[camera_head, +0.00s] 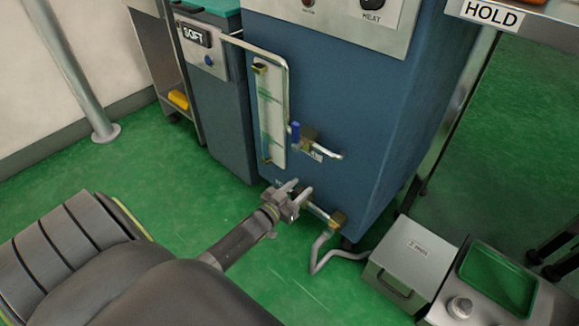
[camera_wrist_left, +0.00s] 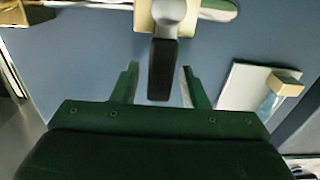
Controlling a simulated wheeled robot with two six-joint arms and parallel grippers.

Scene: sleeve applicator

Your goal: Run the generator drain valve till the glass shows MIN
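The generator is a blue cabinet (camera_head: 345,110) with a tall sight glass (camera_head: 271,115) on a pale plate at its front left. Its level and marks are too small to read. A brass valve (camera_head: 338,220) sits low on the front, with a grey hose below. My left gripper (camera_head: 298,191) is just left of it, low before the cabinet. In the left wrist view, a dark lever (camera_wrist_left: 162,70) hangs from a brass body with a round silver pivot. It lies between the open fingers (camera_wrist_left: 157,87), with gaps on both sides. My right gripper is out of view.
A blue-levered valve (camera_head: 296,131) with a short spout stands above my left gripper. A grey lidded box (camera_head: 418,252) and a green tray (camera_head: 497,280) stand right of the hose. A "SOFT" unit (camera_head: 222,110) stands left.

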